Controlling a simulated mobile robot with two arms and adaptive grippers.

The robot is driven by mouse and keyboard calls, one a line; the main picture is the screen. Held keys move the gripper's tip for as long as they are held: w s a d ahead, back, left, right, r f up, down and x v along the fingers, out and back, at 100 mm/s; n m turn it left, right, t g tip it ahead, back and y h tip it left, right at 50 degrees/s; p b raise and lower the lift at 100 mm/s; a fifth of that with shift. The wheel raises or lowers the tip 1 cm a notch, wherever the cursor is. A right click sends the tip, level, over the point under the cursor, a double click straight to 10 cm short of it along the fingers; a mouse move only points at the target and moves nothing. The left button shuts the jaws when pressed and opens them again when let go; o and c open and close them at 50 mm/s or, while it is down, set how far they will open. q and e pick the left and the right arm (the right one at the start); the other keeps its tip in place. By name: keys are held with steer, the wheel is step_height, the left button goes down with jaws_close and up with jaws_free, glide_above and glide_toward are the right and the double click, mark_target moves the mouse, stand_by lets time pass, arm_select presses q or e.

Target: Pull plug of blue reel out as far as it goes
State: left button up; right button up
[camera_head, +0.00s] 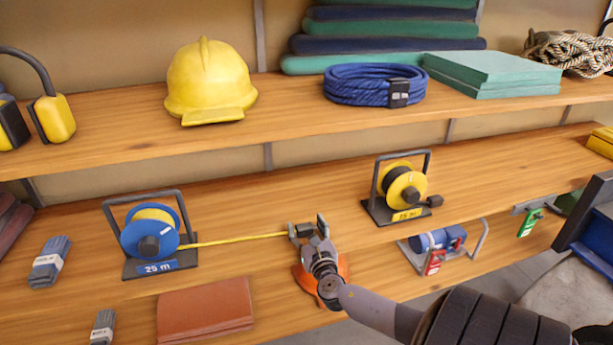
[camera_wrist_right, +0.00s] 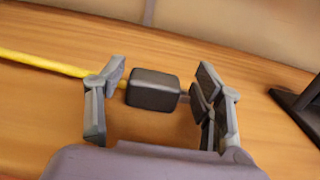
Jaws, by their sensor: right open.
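The blue reel (camera_head: 137,240) stands at the left of the lower shelf in a dark frame with a "25 m" label. Its yellow cord (camera_head: 232,240) runs straight out to the right to a dark plug. In the right wrist view the plug (camera_wrist_right: 153,90) lies between the fingers of my right gripper (camera_wrist_right: 158,98), with the yellow cord (camera_wrist_right: 45,64) leaving to the left. The fingers are open, with gaps at both sides of the plug. In the head view my right gripper (camera_head: 307,229) is at the cord's end and partly hides the plug. My left gripper is out of view.
A black-and-yellow reel (camera_head: 402,186) stands to the right of my gripper. An orange object (camera_head: 301,283) lies partly under my wrist. A brown flat stack (camera_head: 205,309) lies in front of the cord. The upper shelf (camera_head: 285,108) overhangs behind.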

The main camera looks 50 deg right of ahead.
steer(key=v, duration=1.1)
steer(key=shift+s, duration=0.3)
steer(key=s+a+f+m+g+y+p, duration=0.1)
steer(key=s+f+m+g, duration=0.25)
steer(key=f, duration=0.65)
steer(key=s+a+f+m+g+y, duration=0.15)
steer(key=s+f+m, duration=0.25)
steer(key=f, duration=0.5)
steer(key=s+a+f+m+g+y+p, duration=0.1)
steer(key=s+f+m+g, duration=0.25)
steer(key=f, duration=0.65)
steer(key=s+a+f+m+g+y, duration=0.2)
steer(key=s+a+f+m+y, duration=0.1)
steer(key=s+a+f+m, duration=0.5)
steer(key=s+a+f+m+g+y+p, duration=0.1)
steer(key=s+a+f+m+g+y, duration=0.2)
steer(key=s+a+f+m, duration=0.5)
steer(key=s+a, duration=0.4)
steer(key=s, duration=0.3)
steer(key=shift+g, duration=0.35)
